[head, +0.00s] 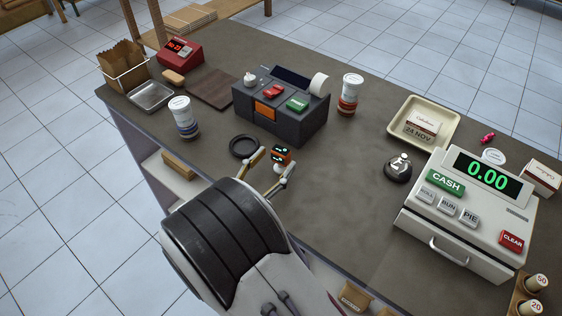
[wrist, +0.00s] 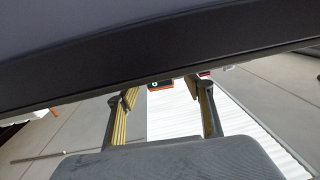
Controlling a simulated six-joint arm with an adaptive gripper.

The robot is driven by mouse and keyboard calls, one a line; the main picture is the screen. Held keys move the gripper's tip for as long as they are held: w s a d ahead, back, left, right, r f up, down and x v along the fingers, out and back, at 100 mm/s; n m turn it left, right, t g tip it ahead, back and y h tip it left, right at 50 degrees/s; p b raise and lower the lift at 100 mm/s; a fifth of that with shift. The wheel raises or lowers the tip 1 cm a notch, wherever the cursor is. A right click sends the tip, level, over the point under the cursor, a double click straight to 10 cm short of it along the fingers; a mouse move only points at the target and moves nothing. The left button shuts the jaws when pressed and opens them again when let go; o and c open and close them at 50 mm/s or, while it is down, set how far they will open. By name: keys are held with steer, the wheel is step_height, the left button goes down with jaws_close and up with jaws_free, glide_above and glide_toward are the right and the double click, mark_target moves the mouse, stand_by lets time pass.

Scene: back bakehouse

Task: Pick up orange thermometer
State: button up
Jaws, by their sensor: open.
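The orange thermometer (head: 282,155), a small orange block with a black face and green marks, is by the near edge of the counter (head: 340,190) in the head view. My gripper (head: 273,169) is open around or just short of it, its two fingers spread and pointing at it; I cannot tell whether they touch it. In the wrist view the fingers of my gripper (wrist: 163,100) are apart with nothing held between them. A small orange and black part, likely the thermometer (wrist: 160,86), shows just beyond the fingertips, mostly hidden by a dark edge above.
A black ring (head: 244,146) lies left of the thermometer. A dark grey machine (head: 270,120) stands behind it. Striped cups (head: 185,120) and (head: 348,97) flank the machine. A bell (head: 398,169), tray (head: 448,125) and cash register (head: 440,225) are right. The counter's middle is clear.

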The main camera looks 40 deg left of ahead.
mark_target(278, 159)
steer(key=shift+w+a, duration=0.1)
steer(key=shift+w, duration=1.65)
steer(key=c, duration=1.2)
